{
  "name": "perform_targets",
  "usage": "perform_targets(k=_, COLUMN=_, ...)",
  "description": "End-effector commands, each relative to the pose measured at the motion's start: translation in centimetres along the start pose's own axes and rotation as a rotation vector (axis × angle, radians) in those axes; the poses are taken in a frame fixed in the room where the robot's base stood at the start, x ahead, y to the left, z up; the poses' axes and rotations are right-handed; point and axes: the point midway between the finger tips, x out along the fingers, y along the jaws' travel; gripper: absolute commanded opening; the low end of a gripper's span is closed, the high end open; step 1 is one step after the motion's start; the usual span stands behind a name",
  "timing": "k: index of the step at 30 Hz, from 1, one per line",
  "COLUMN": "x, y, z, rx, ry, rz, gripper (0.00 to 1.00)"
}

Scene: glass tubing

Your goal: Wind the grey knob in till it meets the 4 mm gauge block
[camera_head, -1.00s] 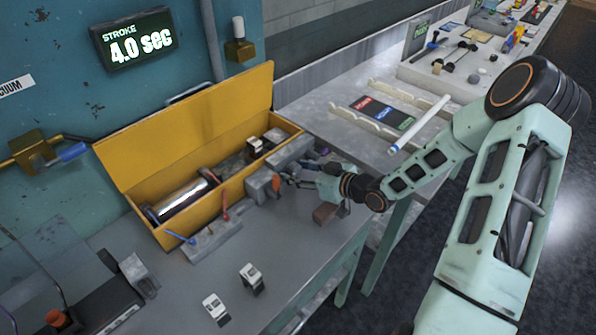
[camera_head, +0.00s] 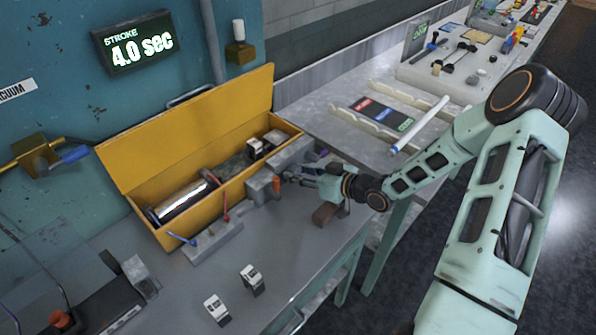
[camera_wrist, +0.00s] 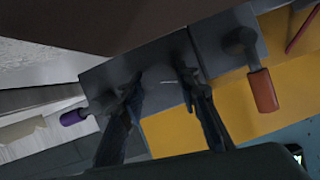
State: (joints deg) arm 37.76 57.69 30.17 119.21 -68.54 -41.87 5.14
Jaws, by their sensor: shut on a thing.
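My gripper (camera_head: 286,179) is at the row of grey blocks along the front of the yellow box. In the wrist view, its two dark fingers (camera_wrist: 164,89) stand apart on either side of the grey knob (camera_wrist: 163,78), which is dim and blurred against its grey block. I take the fingers to be shut on it. An orange handle (camera_wrist: 263,91) hangs from the block to the right in the wrist view. I cannot make out the 4 mm gauge block or any gap to it. Two small white-faced blocks (camera_head: 216,309) (camera_head: 252,279) stand on the bench, their markings unreadable.
The yellow box (camera_head: 170,221) holds a shiny cylinder (camera_head: 184,198). A brown block (camera_head: 325,214) lies under my wrist. A purple handle (camera_wrist: 73,117) is left of the fingers. A wall display (camera_head: 134,43) reads STROKE 4.0 sec.

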Motion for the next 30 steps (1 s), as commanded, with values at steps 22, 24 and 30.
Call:
perform_targets(k=22, x=-0.1, y=0.0, z=0.0, rx=0.008, ry=0.0, rz=-0.003, gripper=0.47)
perform_targets(k=24, x=-0.4, y=0.1, z=0.0, rx=0.008, ry=-0.001, rz=-0.002, gripper=0.47)
perform_targets(k=30, x=-3.4, y=0.2, z=0.0, rx=0.007, ry=-0.002, rz=0.001, gripper=0.47)
